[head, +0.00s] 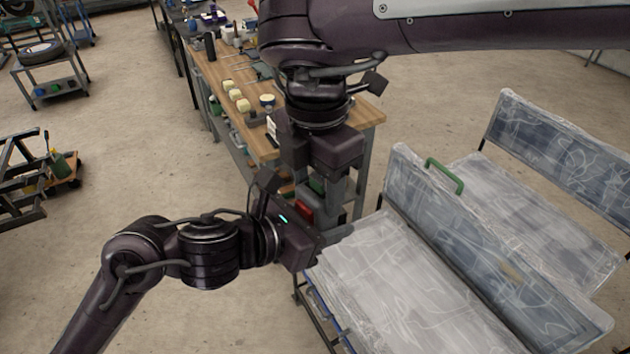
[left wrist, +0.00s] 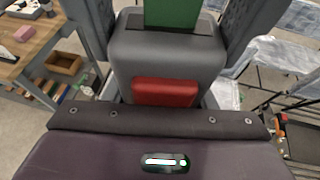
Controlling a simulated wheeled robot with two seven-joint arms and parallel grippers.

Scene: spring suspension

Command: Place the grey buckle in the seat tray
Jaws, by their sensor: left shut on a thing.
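The grey buckle (left wrist: 122,62) with a red button (left wrist: 165,92) lies between the fingers of my left gripper (left wrist: 168,38) in the left wrist view. The gripper is shut on it. In the head view, the red button (head: 305,207) shows at my left gripper (head: 306,214), and most of the grey body is hidden. A green piece (left wrist: 172,12) shows at the buckle's far end. My right gripper (head: 334,192) points down close by; its jaw state is unclear. Plastic-wrapped seats (head: 400,285) stand at the right; I cannot make out a separate seat tray.
A wooden workbench (head: 235,75) with blocks and tools stands behind the arms. A green handle (head: 446,176) stands up at the seat backrest. A cart with a tyre (head: 40,52) is at the far left.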

